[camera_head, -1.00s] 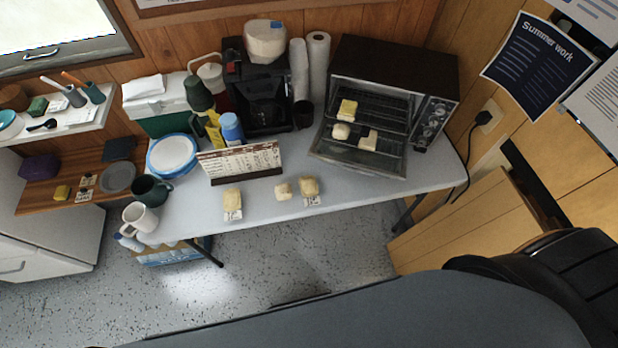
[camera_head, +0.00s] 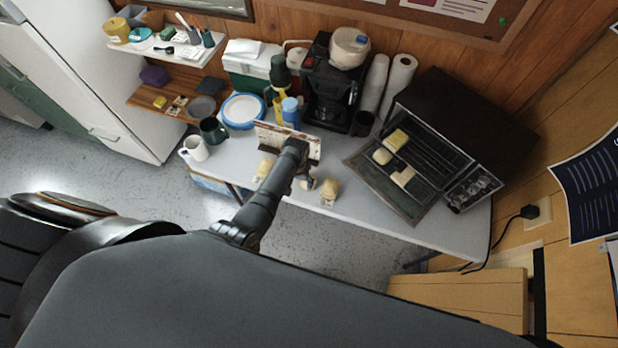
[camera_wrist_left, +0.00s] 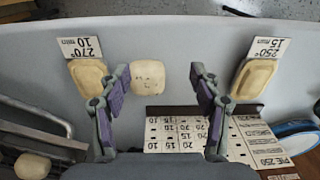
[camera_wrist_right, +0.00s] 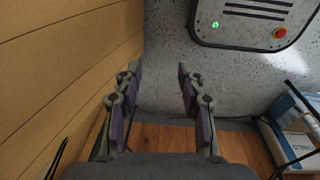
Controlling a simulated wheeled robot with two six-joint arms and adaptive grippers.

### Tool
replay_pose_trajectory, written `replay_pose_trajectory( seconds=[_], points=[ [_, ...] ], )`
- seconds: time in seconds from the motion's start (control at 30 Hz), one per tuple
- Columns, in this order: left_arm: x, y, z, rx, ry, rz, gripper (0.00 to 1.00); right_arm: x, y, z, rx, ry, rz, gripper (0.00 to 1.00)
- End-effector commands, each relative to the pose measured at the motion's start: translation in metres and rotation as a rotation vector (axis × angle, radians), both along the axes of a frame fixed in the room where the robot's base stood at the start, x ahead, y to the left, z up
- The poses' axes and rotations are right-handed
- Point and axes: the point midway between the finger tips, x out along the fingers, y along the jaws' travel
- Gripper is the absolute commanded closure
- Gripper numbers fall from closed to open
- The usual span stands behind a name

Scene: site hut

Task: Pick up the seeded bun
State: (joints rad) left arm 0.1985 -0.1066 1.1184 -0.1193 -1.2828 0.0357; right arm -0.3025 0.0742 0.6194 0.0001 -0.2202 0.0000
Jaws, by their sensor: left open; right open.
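A small pale bun with a few dark specks (camera_wrist_left: 149,78), apparently the seeded one, lies on the white table (camera_head: 380,222). My left gripper (camera_wrist_left: 160,73) is open above it; the bun shows between the fingertips, nearer the left one, and I cannot tell the height gap. In the head view my left arm and gripper (camera_head: 304,178) largely cover this bun. A plain bread piece (camera_wrist_left: 87,74) by a 270° card and another (camera_wrist_left: 254,77) by a 250° card flank it. My right gripper (camera_wrist_right: 158,72) is open and empty, away from the table.
The open toaster oven (camera_head: 466,125) holds several bread pieces on its rack and door. A printed chart stand (camera_wrist_left: 190,130) stands close behind the bun. A coffee maker (camera_head: 330,85), blue-rimmed plates (camera_head: 242,110) and mugs stand farther back. The right gripper is near a wood panel (camera_wrist_right: 60,70).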

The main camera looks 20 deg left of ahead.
Motion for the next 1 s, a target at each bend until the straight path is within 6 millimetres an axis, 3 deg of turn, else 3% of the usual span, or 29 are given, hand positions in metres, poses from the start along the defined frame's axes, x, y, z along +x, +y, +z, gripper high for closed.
replay_pose_trajectory(
  seconds=[0.03,0.1,0.27,0.47,0.7,1.0],
  points=[
    [0.015,-0.009,0.021,-0.006,0.006,-0.005,0.36,0.0,-0.004,0.008,-0.005,-0.001,0.002,0.6],
    [0.027,-0.019,0.038,-0.009,0.021,-0.012,0.36,0.001,-0.008,0.012,-0.01,-0.001,0.003,0.6],
    [0.037,-0.027,0.052,-0.008,0.039,-0.019,0.36,0.002,-0.013,0.013,-0.015,-0.003,0.005,0.6],
    [0.037,-0.026,0.037,-0.009,0.038,-0.019,0.36,0.003,-0.01,-0.002,-0.012,-0.004,0.004,0.6],
    [0.038,-0.026,-0.002,-0.009,0.037,-0.019,0.36,0.003,0.001,-0.045,0.001,-0.004,-0.001,0.6],
    [0.038,-0.026,-0.008,-0.009,0.037,-0.019,0.36,0.003,0.001,-0.053,0.001,-0.004,0.0,0.6]
  ],
)
